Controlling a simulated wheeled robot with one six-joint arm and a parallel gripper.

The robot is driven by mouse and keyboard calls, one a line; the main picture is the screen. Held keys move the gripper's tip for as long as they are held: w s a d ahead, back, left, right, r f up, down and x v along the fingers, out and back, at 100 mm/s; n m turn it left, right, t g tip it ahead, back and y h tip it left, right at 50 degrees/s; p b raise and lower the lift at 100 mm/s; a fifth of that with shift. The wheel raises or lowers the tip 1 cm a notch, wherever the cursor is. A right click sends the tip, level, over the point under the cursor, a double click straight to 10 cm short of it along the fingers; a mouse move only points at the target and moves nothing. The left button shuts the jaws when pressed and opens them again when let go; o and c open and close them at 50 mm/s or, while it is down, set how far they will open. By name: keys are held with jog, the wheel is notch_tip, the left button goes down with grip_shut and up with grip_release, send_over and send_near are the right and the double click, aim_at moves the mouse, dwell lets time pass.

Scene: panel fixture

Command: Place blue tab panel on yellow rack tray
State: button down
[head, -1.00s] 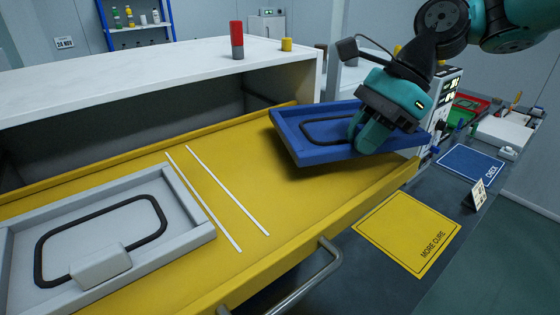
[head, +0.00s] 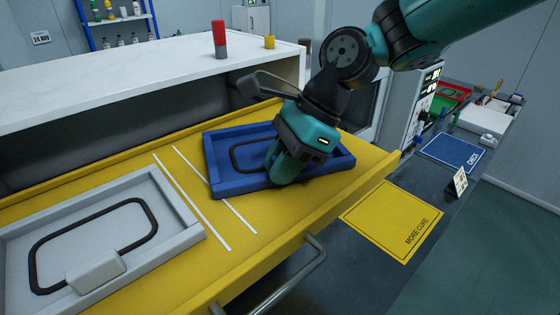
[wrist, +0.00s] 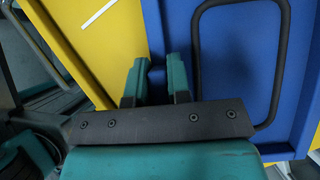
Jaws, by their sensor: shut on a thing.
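The blue tab panel (head: 222,165) is a shallow blue tray with a black loop on its floor. In the head view it is nearly level over the right part of the yellow rack tray (head: 300,215); I cannot tell whether it rests fully on it. Its left near corner comes to the right white line. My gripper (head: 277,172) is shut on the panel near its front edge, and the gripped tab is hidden. In the wrist view, the fingers (wrist: 155,82) are at the edge of the blue panel (wrist: 232,60), with the yellow tray (wrist: 95,40) beside it.
A grey panel (head: 185,240) with a black loop and grey tab lies on the tray's left part. Two white lines (head: 190,200) run between the panels. A white shelf (head: 130,80) overhangs behind. A yellow "MORE CURE" mat (head: 385,215) and blue "CHECK" mat (head: 450,152) lie at right.

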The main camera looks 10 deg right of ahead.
jog(key=c, duration=1.1)
grip_release()
jog(key=v, duration=1.2)
jog(key=s+d+f+n, duration=0.1)
jog(key=s+f+n, duration=0.1)
jog(key=s+n, duration=0.3)
jog(key=s+d+f+n+t+h, duration=0.1)
jog(key=s+f+n, duration=0.2)
jog(key=n, duration=0.7)
jog(key=s+d+f+n+h, duration=0.1)
jog(key=s+f+n, duration=0.1)
jog(key=s+n, duration=0.5)
jog(key=shift+s+d+f+n+p, duration=0.2)
jog(key=shift+s+d+n+p, duration=0.1)
jog(key=shift+s+n+p, duration=0.15)
